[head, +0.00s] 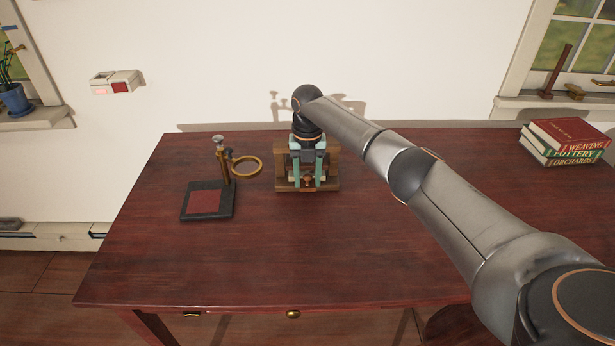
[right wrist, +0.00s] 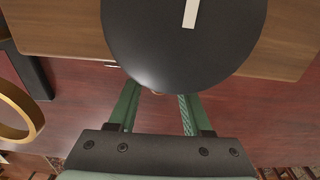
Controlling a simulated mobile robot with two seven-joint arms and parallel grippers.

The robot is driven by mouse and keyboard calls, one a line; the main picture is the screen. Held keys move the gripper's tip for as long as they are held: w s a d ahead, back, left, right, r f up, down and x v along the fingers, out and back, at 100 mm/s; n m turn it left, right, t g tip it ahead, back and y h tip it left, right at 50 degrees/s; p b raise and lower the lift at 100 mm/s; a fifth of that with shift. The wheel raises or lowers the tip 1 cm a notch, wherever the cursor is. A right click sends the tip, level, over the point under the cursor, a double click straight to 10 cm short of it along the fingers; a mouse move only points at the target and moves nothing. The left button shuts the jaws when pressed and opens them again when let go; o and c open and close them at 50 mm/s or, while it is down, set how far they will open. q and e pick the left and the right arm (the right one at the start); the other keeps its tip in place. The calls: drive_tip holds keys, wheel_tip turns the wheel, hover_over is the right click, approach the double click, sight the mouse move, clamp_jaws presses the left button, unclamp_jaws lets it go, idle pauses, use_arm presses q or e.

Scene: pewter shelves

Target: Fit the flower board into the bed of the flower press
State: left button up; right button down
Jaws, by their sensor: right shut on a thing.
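The flower press appears to be the brown wooden frame (head: 333,172) standing upright at the back middle of the table. In the right wrist view its wood (right wrist: 55,28) spans the top, with a black disc (right wrist: 170,55) with a white stripe over it. My right gripper (head: 307,179) points down at the front of the press, its green fingers shut. A small copper-brown piece (head: 307,184) shows between them, seemingly part of the flower board. The rest of the board and the bed are hidden by gripper and press, so its fit cannot be told. My left gripper is not in view.
Left of the press stands a dark base with a red pad (head: 208,200), and a post carrying a brass ring (head: 246,167). Several books (head: 563,141) lie stacked at the back right. The front of the table (head: 290,260) is clear. My right arm crosses the right side.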

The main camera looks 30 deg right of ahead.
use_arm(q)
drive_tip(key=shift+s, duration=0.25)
use_arm(e)
drive_tip(key=shift+f, duration=0.1)
drive_tip(key=shift+c, duration=1.3)
unclamp_jaws()
drive_tip(key=shift+r, duration=0.25)
use_arm(q)
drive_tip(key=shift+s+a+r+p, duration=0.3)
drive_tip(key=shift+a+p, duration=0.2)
drive_tip(key=shift+p, duration=0.4)
use_arm(e)
wheel_tip(320, 180, up, 12)
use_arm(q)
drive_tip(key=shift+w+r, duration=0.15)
use_arm(e)
drive_tip(key=shift+r, duration=0.1)
